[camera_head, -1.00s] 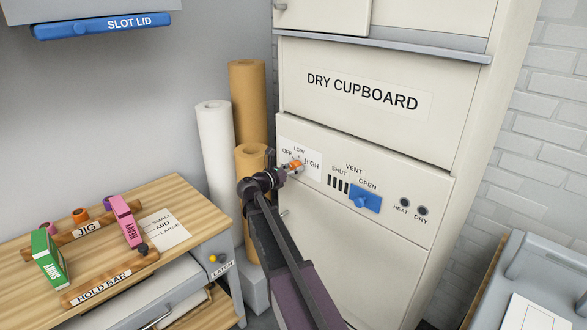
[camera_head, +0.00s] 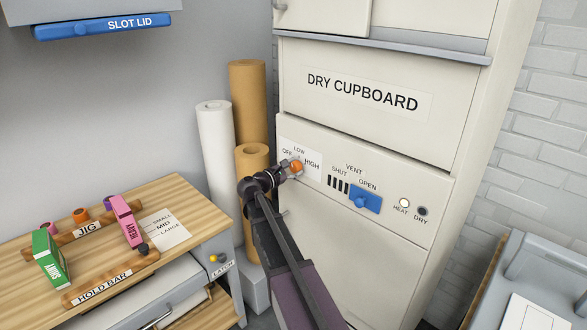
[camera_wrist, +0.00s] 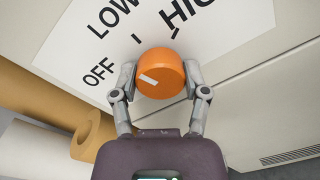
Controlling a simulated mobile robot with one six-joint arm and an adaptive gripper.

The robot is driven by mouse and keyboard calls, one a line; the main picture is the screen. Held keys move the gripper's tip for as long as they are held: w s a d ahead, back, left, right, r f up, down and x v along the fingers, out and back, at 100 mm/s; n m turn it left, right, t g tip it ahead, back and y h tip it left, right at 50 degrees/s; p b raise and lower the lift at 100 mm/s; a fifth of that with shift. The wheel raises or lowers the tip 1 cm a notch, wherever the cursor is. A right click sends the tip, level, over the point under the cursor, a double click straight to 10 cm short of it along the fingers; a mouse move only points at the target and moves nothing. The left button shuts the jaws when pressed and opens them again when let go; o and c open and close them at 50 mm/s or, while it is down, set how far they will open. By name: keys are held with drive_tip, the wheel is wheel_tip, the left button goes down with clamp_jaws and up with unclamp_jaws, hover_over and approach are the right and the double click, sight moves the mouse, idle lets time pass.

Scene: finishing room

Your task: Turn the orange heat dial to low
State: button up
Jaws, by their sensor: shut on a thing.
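The orange heat dial (camera_head: 297,166) is on the front of the dry cupboard (camera_head: 460,115), below the words OFF, LOW and HIGH. My gripper (camera_wrist: 160,78) is shut on it, one finger on each side. In the wrist view the dial's round face (camera_wrist: 168,69) shows a white mark on its left part, the side nearer OFF. The HEAT lamp (camera_head: 404,203) glows pale.
Right of the dial are a blue VENT slider (camera_head: 364,200) at OPEN and a dark DRY lamp (camera_head: 422,212). Paper rolls (camera_head: 215,150) stand left of the cupboard. A wooden bench (camera_head: 170,195) is at lower left, a grey unit (camera_head: 545,265) at lower right.

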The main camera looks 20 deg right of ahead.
drive_tip(key=shift+m, duration=1.6)
drive_tip(key=o, duration=1.1)
drive_tip(key=shift+o, duration=0.2)
drive_tip(key=v, duration=0.7)
drive_tip(key=shift+s+a, duration=0.15)
drive_tip(key=shift+a, duration=0.05)
drive_tip(key=shift+f, duration=0.1)
